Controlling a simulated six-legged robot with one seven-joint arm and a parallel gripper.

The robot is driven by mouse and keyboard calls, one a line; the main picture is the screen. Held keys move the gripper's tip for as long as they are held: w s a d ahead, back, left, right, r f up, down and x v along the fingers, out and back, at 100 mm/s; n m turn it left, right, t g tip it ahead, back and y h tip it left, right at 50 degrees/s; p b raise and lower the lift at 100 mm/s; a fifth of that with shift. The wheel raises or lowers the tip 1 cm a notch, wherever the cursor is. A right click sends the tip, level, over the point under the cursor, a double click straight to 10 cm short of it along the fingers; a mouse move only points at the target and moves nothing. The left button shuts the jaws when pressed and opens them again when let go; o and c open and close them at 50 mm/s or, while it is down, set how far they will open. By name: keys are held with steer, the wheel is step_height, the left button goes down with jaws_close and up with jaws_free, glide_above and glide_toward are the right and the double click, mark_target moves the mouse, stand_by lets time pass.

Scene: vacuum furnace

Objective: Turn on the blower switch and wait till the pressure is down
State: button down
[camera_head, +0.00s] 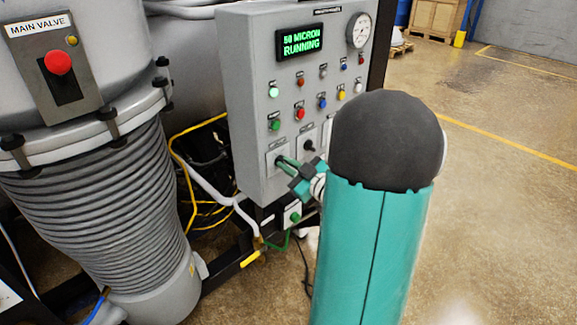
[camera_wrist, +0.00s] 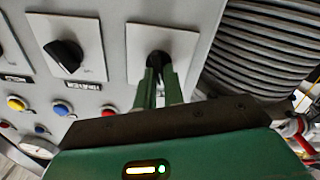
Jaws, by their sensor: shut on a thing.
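The grey control panel (camera_head: 255,120) has a lit green display (camera_head: 300,40) that reads "50 MICRON RUNNING". In the head view my gripper (camera_head: 284,161) reaches the leftmost rotary switch low on the panel. In the wrist view my gripper (camera_wrist: 160,84) is shut on that black switch knob (camera_wrist: 158,60), its two green fingers around it on a white plate. The knob is partly hidden by the fingers. I cannot read its label. A second black rotary switch (camera_wrist: 64,54) stands beside it, untouched, and also shows in the head view (camera_head: 309,146).
Coloured buttons (camera_head: 299,113) and a round gauge (camera_head: 358,30) sit above the switches. The main valve box (camera_head: 62,75) with a red button and the ribbed grey column (camera_head: 105,200) stand at left. Yellow and white pipes (camera_head: 215,195) run below. Open floor (camera_head: 500,200) lies right.

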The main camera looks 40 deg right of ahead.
steer(key=m, duration=0.5)
steer(key=shift+d, duration=0.15)
steer(key=m, duration=0.5)
steer(key=shift+d, duration=0.1)
stand_by(0.4)
steer(key=c, duration=1.5)
jaws_free()
steer(key=shift+s, duration=0.1)
steer(key=s, duration=1.3)
steer(key=shift+s+d, duration=0.2)
steer(key=shift+s, duration=0.15)
